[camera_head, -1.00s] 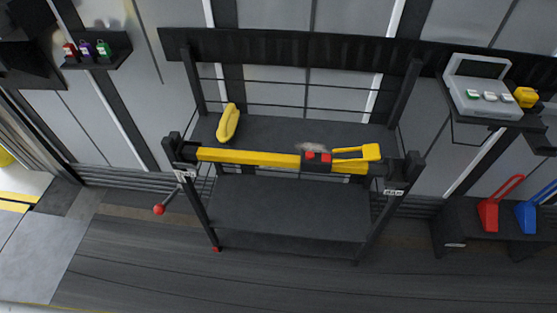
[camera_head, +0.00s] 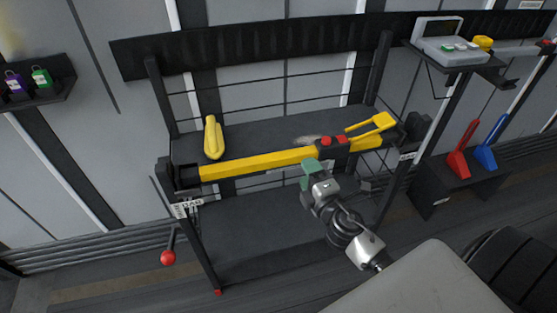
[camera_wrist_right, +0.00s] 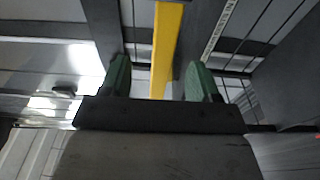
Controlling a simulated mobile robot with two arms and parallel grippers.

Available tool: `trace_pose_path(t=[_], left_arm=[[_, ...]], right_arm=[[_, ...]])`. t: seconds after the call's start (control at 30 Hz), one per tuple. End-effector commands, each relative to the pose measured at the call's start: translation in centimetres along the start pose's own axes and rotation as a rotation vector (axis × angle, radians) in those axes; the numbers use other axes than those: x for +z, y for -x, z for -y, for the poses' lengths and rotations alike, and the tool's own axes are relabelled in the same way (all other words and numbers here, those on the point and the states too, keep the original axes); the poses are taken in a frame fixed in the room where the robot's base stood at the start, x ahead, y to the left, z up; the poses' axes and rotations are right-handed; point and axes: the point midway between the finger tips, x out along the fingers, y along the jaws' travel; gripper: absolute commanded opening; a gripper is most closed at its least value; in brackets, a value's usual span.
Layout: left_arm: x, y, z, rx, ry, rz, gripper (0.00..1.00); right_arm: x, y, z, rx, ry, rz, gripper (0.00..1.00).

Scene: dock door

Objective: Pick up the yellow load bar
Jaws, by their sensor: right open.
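The yellow load bar (camera_head: 255,163) lies across the front of the black rack, its ends at the two front posts. A black ratchet part with red pieces (camera_head: 333,141) and a yellow handle (camera_head: 372,124) sit toward its right end. My right gripper (camera_head: 310,168) is in front of and just below the bar, right of its middle, open and empty. In the right wrist view the bar (camera_wrist_right: 167,45) runs between the two green fingertips, beyond them. I cannot tell whether they touch it. My left gripper is not in view.
A yellow rounded object (camera_head: 212,138) stands on the rack's upper shelf (camera_head: 265,137). A lever with a red knob (camera_head: 168,257) sticks out at the left front post. Red (camera_head: 460,155) and blue (camera_head: 489,146) handled objects stand at right. A grey device (camera_head: 450,45) sits on a shelf.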

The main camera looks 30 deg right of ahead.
Motion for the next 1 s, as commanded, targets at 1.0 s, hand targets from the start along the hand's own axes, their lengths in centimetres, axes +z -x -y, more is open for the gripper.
trace_pose_path(t=[1.0], left_arm=[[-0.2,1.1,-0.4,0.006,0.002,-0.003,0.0]], right_arm=[[-0.5,-9.5,0.5,-0.004,-0.005,0.0,0.62]])
